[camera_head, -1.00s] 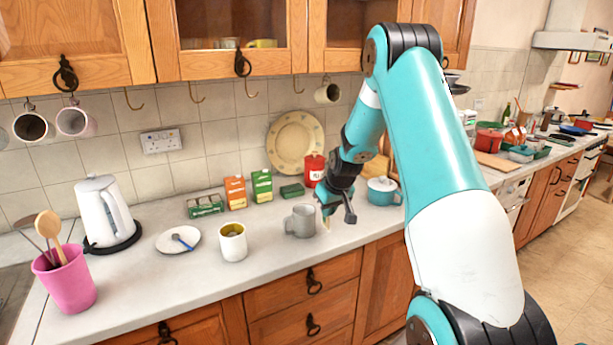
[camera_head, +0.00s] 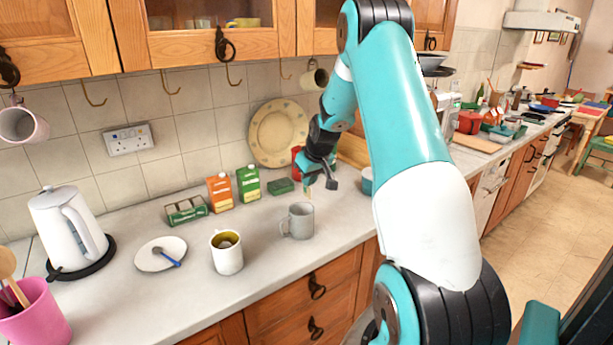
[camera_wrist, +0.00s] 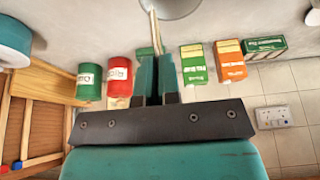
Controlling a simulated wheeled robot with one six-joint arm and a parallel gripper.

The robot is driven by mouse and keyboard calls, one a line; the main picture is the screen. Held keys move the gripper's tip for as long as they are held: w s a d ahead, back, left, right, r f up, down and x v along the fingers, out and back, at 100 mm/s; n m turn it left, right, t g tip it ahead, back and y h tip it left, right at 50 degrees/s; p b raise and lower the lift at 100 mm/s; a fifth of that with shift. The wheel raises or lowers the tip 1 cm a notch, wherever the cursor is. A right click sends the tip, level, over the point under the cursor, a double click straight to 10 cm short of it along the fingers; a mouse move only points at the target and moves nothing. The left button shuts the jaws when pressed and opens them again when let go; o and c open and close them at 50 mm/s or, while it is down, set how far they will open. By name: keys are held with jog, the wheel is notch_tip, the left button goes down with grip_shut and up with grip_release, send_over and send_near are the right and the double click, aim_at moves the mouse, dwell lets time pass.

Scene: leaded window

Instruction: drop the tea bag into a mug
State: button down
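My gripper (camera_head: 314,184) is just behind and above the grey mug (camera_head: 298,220) on the counter. In the wrist view its fingers (camera_wrist: 157,75) are closed around a thin pale beige piece, seen nearly edge-on, which looks like the tea bag (camera_wrist: 155,32). The tea bag sticks out past the fingertips toward the grey mug, whose edge shows at the top of the wrist view (camera_wrist: 172,8). It is not inside the mug. A white mug with a yellow inside (camera_head: 227,254) stands to the left, with something brownish in it.
A white saucer with a blue spoon (camera_head: 147,258), a kettle (camera_head: 68,230) and a pink utensil pot (camera_head: 35,318) stand left. Orange (camera_head: 220,192) and green (camera_head: 248,184) cartons and a plate (camera_head: 277,133) are behind. Mugs hang above; the front counter is clear.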

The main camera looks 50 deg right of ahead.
aim_at(308, 194)
notch_tip(308, 194, down, 5)
jog(key=b, duration=0.3)
jog(key=shift+w+a, duration=0.1)
jog(key=shift+a, duration=0.05)
jog(key=c, duration=1.3)
grip_release()
jog(key=shift+o, duration=0.2)
jog(key=shift+r, duration=0.1)
jog(key=b+v, duration=0.3)
jog(key=v, duration=1.4)
jog(key=shift+s, duration=0.25)
